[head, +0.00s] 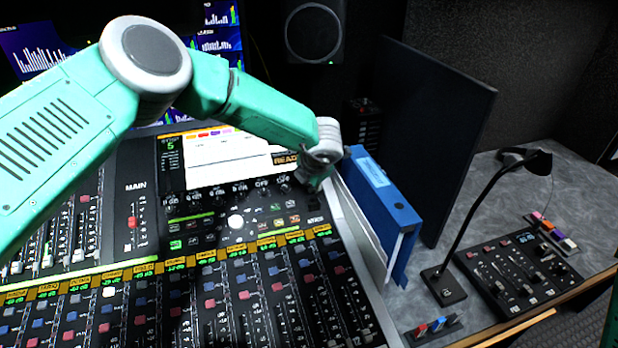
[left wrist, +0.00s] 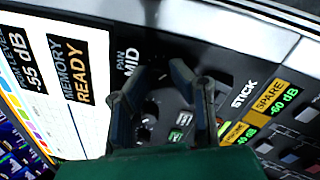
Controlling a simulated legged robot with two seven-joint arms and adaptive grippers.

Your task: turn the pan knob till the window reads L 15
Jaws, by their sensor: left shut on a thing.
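The pan window (left wrist: 128,62) shows in the left wrist view, where it reads "PAN MID". My left gripper (head: 316,180) reaches down to the right end of the knob row, below the "READY" window (head: 286,158). In the left wrist view my left gripper (left wrist: 166,76) has its two fingers just beside the pan window, shut on the pan knob. My right gripper is in neither view.
The mixing console (head: 240,270) is crowded with knobs, buttons and faders around my left gripper. A blue binder (head: 385,205) stands close to its right. Farther right are a desk lamp (head: 447,287) and a small control box (head: 518,275) on the grey desk.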

